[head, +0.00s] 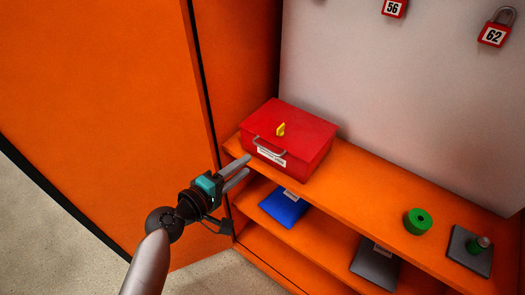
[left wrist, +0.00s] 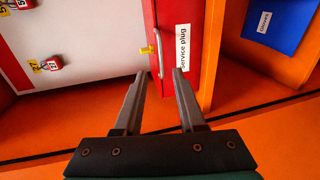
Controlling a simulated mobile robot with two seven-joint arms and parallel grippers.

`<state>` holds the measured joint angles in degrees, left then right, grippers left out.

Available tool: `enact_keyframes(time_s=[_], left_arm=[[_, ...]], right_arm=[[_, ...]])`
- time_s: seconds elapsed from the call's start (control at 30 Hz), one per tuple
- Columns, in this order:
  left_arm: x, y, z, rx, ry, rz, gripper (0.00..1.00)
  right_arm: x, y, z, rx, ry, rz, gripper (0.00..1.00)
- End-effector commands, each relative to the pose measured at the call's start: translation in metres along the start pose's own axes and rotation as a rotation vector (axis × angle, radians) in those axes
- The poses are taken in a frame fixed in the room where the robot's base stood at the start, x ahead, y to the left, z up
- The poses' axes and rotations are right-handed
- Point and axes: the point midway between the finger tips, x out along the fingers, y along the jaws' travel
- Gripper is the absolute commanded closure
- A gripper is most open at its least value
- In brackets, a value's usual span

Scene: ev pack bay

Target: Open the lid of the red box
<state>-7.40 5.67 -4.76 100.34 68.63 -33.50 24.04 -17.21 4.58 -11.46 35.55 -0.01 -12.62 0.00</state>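The red box (head: 290,140) sits shut on the orange top shelf at the back left. My right gripper is not in view.
A blue folder (head: 284,208) and a dark one (head: 375,265) lie on the lower shelf. Red padlocks (head: 494,33) hang on the back panel. An orange door (head: 90,90) stands left.

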Motion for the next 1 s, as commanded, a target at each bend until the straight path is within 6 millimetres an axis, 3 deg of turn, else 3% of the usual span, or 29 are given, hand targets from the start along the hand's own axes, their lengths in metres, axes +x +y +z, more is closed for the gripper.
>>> enact_keyframes(time_s=[0.2,0.5,1.0], left_arm=[[0.041,0.0,0.0,0.0,0.0,0.001,0.61],[0.081,-0.001,0.0,0.0,0.001,-0.001,0.61],[0.091,-0.001,0.0,0.002,0.001,-0.002,0.62]], right_arm=[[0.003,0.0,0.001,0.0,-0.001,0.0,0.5],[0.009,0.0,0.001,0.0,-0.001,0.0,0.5],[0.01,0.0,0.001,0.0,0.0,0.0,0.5]])
